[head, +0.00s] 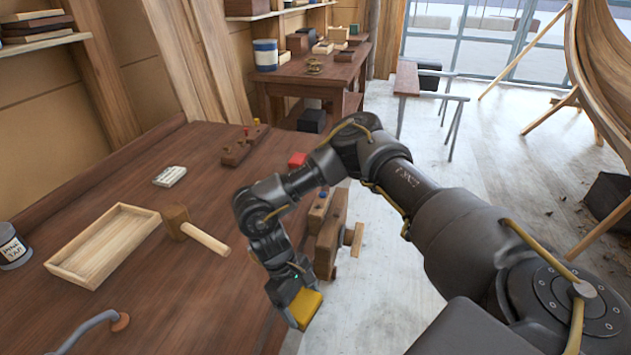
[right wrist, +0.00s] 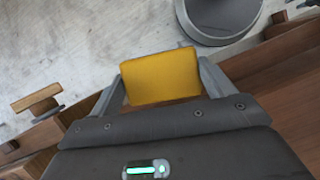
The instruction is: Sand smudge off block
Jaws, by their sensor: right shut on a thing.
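My right gripper (head: 303,308) is shut on a yellow block (head: 308,304), which looks like a sanding block. It holds the block beside the bench's right edge, low in the head view. In the right wrist view the yellow block (right wrist: 160,77) sits between the two fingers of the right gripper (right wrist: 160,85). A small pale block (head: 170,176) with darker marks on top lies on the bench; I cannot tell whether a mark is the smudge. My left gripper is not in view.
The brown workbench (head: 200,290) carries a wooden tray (head: 105,245), a mallet (head: 190,228), a tin (head: 12,247), a hand plane (head: 243,146) and a curved grey tool (head: 90,328). A wooden vise (head: 325,232) juts from its right edge. Bare bench shows around the mallet.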

